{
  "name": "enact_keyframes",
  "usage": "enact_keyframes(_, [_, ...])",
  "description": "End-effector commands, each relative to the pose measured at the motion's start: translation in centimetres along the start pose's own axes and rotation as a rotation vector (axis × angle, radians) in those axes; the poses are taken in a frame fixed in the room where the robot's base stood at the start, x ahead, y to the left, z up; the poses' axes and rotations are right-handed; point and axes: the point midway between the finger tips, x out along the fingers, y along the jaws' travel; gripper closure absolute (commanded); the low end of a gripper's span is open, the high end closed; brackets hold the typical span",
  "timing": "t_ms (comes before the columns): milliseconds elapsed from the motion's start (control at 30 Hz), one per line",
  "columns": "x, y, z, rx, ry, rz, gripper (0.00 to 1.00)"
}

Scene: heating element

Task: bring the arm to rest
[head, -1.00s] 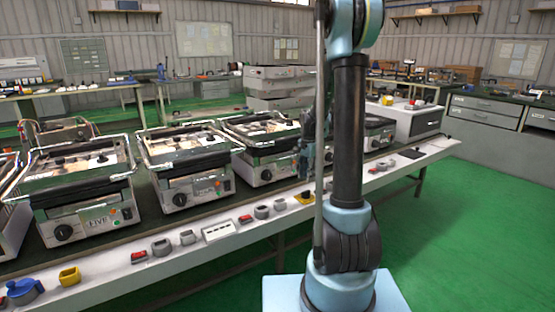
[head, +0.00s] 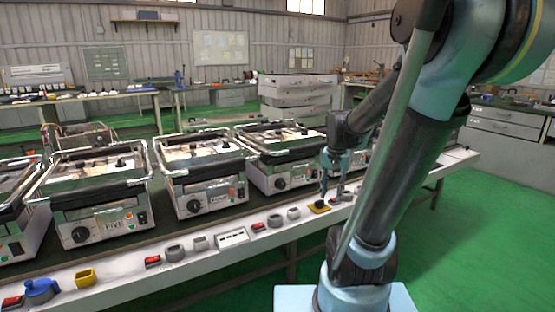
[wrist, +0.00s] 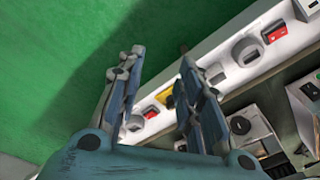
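My arm leans across the right side of the head view. My gripper (head: 332,192) hangs from it, fingers pointing down, over the front edge of the long workbench (head: 200,262). In the wrist view, the two blue-grey fingers of my gripper (wrist: 162,62) stand apart with nothing held between them. A yellow pad with a dark knob (head: 319,207) lies on the bench's white front ledge near the fingertips. A yellow piece (wrist: 164,96) shows between the fingers, farther off, in the wrist view. I cannot tell the exact gap between fingertips and ledge.
Several metal grill-like appliances, including one middle appliance (head: 205,172), stand in a row on the bench. Red switches, grey rings, a white terminal block (head: 232,238), a yellow cup (head: 86,277) and a blue knob (head: 40,290) line the ledge. Green floor (head: 460,240) is clear at right.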

Motion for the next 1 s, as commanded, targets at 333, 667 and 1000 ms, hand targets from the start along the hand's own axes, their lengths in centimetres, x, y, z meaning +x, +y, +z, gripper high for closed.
enact_keyframes(333, [0.6, 3.1, 6.6, -0.201, 0.035, -0.012, 0.67])
enact_keyframes(667, [2.7, 5.5, 11.7, -0.384, 0.068, -0.016, 0.67])
enact_keyframes(1000, [3.9, 6.4, 13.3, -0.459, 0.082, -0.016, 0.67])
